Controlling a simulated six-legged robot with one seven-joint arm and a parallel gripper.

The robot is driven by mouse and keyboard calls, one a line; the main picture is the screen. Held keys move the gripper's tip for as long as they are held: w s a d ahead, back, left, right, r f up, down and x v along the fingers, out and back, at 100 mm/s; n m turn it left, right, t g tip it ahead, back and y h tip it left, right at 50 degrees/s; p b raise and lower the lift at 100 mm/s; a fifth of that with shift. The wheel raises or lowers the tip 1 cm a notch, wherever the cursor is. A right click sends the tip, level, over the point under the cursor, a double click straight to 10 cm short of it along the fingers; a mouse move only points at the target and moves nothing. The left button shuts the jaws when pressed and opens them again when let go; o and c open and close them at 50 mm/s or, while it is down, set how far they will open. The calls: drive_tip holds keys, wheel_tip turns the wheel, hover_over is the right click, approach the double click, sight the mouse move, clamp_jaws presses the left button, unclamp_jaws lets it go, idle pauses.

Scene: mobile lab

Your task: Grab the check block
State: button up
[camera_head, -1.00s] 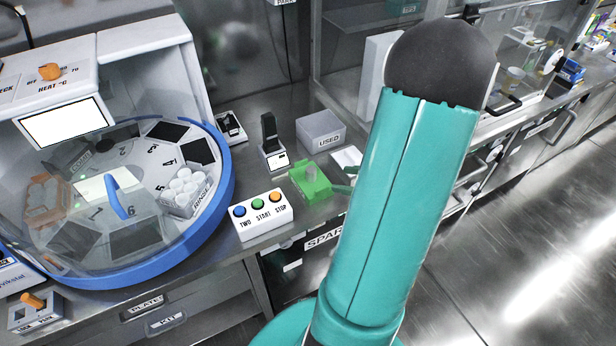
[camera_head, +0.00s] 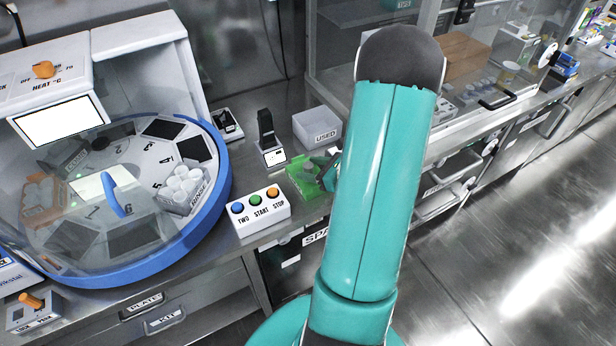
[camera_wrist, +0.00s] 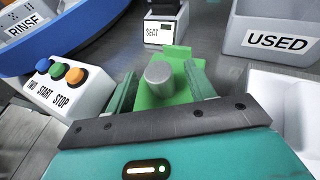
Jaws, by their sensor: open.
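A green block (camera_head: 301,172) with a grey round peg on it sits on the steel counter; I take it to be the check block, though no label on it is readable. In the wrist view the block (camera_wrist: 173,54) lies straight ahead, with the grey peg (camera_wrist: 159,74) standing up in the middle. My gripper (camera_wrist: 161,80) is open, one finger to the left of the peg and one to the right. I cannot tell whether either finger touches. In the head view my gripper (camera_head: 326,165) is partly hidden behind my teal arm.
A white box (camera_head: 262,208) with three coloured buttons stands left of the block. A grey bin marked USED (camera_head: 317,127) is behind it. A small device with a screen (camera_head: 271,140) stands behind left. A large blue-rimmed round machine (camera_head: 222,175) fills the left. The counter's front edge is close.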

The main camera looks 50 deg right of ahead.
drive_tip(key=shift+w+a+f, duration=0.1)
drive_tip(key=shift+w+f, duration=0.15)
drive_tip(key=shift+w, duration=0.25)
clamp_jaws()
drive_tip(key=shift+r, duration=0.1)
